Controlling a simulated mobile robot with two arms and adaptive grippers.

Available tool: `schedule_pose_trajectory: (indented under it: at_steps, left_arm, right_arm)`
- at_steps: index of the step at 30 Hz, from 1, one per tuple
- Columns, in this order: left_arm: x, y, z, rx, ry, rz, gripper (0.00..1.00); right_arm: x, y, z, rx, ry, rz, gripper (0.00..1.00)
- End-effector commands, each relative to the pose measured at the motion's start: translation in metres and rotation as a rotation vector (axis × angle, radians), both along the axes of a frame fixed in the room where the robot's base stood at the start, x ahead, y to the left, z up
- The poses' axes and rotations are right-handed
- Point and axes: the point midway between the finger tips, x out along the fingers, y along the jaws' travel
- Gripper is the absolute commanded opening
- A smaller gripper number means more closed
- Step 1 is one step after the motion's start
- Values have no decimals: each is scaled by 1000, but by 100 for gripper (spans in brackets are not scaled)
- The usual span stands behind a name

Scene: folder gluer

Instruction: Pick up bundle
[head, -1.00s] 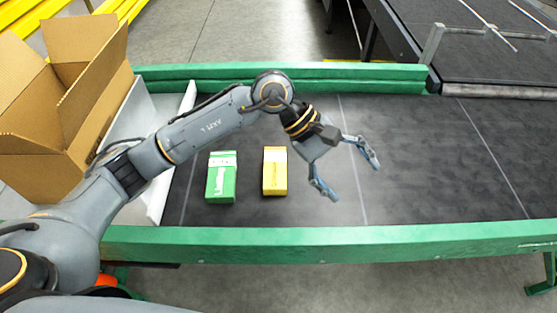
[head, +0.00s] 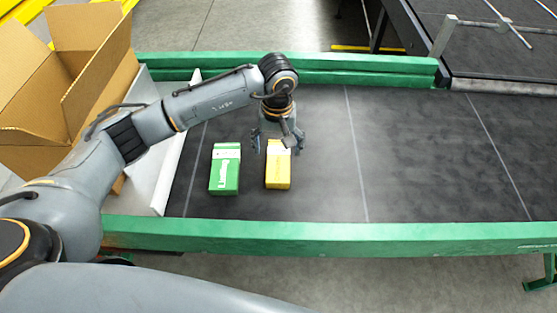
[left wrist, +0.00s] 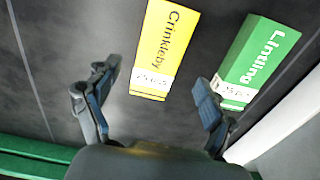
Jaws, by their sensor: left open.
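A yellow bundle (head: 277,170) lies on the dark conveyor belt, and a green bundle (head: 225,170) lies to its left. In the left wrist view the yellow bundle (left wrist: 163,48) reads "Crinkleby" and the green bundle (left wrist: 256,62) reads "Lintling"; each has a white band. My left gripper (head: 278,145) is open and empty, at the far end of the yellow bundle. In the left wrist view its fingers (left wrist: 152,98) are spread wide, with the yellow bundle ahead of the gap and the green one beyond the right finger. My right gripper is not in view.
An open cardboard box (head: 45,110) stands at the left, beside a white panel (head: 172,160) at the belt's end. Green rails (head: 330,238) edge the belt at front and back. The belt (head: 430,160) right of the bundles is clear.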

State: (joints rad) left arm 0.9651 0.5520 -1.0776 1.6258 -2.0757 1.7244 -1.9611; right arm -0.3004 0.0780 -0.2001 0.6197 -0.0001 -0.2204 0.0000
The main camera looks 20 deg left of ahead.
Motion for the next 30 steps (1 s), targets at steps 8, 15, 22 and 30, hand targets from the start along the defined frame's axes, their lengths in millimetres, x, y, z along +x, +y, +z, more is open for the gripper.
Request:
schedule_pose_trajectory:
  at_steps: [8,15,22,30]
  left_arm:
    - [-2,-3,-33,-1,7,2,83]
    - [0,-3,-53,-1,1,0,83]
    - [0,-2,-53,-1,0,0,69]
    - [0,-2,-52,-1,0,1,21]
  right_arm:
    - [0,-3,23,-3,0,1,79]
    - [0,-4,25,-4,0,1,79]
    - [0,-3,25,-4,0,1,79]
    - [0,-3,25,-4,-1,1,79]
